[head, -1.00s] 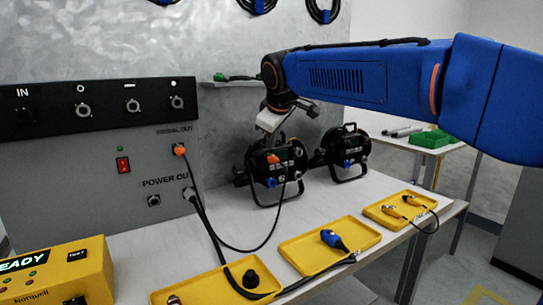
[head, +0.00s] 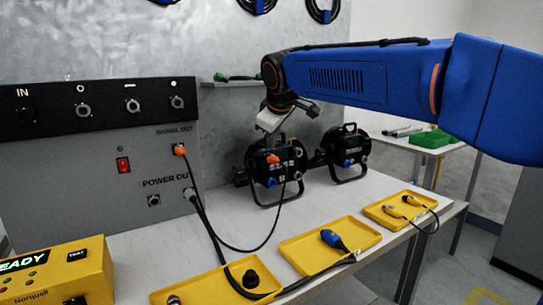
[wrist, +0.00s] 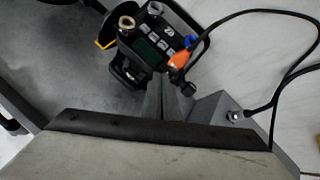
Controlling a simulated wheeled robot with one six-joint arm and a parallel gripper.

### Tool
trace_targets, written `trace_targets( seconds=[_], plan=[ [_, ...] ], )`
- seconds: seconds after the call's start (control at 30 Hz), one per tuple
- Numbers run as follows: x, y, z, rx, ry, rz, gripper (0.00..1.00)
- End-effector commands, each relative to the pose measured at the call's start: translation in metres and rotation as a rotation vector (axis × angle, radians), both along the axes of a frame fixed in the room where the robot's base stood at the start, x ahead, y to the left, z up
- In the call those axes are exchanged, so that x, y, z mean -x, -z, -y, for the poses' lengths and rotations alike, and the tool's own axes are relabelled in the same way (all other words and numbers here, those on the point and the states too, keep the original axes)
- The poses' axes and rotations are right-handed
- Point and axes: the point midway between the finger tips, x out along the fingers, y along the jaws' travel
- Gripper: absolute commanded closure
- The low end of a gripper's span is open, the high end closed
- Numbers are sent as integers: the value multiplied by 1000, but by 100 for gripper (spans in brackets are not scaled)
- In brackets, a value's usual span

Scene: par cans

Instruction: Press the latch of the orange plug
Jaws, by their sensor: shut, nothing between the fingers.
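An orange plug (head: 273,159) sits on the front of the nearer black par can (head: 262,183). It also shows in the wrist view (wrist: 180,60), beside the can's display and buttons. Another orange plug (head: 179,150) sits in the signal-out socket of the grey panel. My gripper (head: 267,139) is just above the nearer par can, shut and empty. Its fingertips are dark and hard to make out against the can in the head view. In the wrist view the orange plug lies beyond the fingers, and I cannot tell whether they touch it. The plug's latch is too small to make out.
A black cable (head: 252,249) loops from the panel to the par can. A second par can (head: 345,150) stands to the right. Yellow trays (head: 300,262) with connectors line the table's front edge. The yellow tester (head: 60,275) is at front left.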

Motion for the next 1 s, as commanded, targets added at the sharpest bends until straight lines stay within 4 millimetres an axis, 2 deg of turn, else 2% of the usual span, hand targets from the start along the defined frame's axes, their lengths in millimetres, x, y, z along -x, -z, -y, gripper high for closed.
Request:
trace_targets(
  seconds=[1.0],
  plan=[
    [1,9,1,0,0,0,100]
  ],
)
